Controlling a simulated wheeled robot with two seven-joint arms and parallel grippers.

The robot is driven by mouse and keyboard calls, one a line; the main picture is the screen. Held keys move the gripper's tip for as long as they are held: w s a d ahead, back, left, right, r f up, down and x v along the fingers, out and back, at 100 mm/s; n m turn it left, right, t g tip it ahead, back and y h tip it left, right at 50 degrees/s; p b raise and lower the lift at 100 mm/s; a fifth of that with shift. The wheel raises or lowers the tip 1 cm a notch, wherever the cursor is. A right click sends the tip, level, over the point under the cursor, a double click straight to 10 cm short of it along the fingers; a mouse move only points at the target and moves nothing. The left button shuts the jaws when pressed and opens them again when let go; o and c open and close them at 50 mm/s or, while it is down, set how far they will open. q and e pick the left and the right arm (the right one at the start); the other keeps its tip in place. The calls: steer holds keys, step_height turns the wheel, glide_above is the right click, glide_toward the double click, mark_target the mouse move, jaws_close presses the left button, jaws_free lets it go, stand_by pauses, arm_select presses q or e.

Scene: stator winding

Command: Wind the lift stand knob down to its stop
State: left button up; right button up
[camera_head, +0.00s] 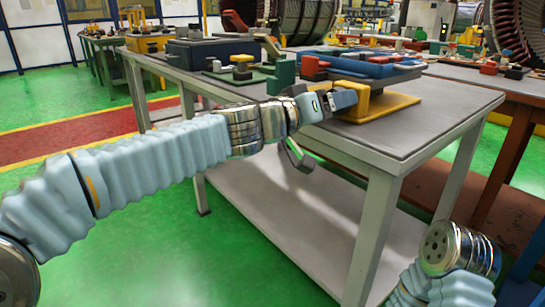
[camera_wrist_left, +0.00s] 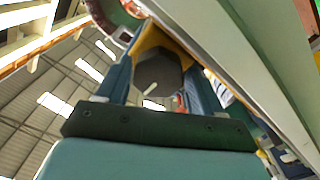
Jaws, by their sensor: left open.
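The yellow lift stand (camera_head: 388,105) stands on the grey table near its front edge, with a blue part above it. My left arm reaches in from the left, and its gripper (camera_head: 345,99) is at the stand's left side. In the left wrist view, a grey faceted knob (camera_wrist_left: 158,70) with a pale mark shows between the two blue fingers of my left gripper (camera_wrist_left: 160,82), with yellow stand behind it. The fingers are open, one on each side of the knob. I cannot tell whether they touch it. The knob is hidden in the head view. My right gripper is out of view.
The table top (camera_head: 430,110) is clear to the right of the stand. A green fixture (camera_head: 240,72) and a dark blue box (camera_head: 210,52) stand at the back left. A lower shelf (camera_head: 290,205) lies under the table.

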arm_select(q)
steer(key=shift+s+a+r+m, duration=0.15)
steer(key=shift+r+m, duration=0.1)
steer(key=shift+m, duration=0.35)
steer(key=m+p, duration=0.2)
steer(key=shift+r+m, duration=0.1)
steer(key=shift+m, duration=0.3)
steer(key=m+p, duration=0.2)
steer(key=p, duration=0.1)
steer(key=shift+r+p, duration=0.1)
steer(key=shift+p, duration=0.25)
steer(key=b+v, duration=0.4)
steer(key=v, duration=1)
steer(key=w+f+n+g+y+p, duration=0.1)
steer(key=w+f+n+y, duration=0.1)
steer(key=f, duration=0.9)
steer(key=shift+w+y, duration=0.5)
steer(key=shift+w, duration=0.45)
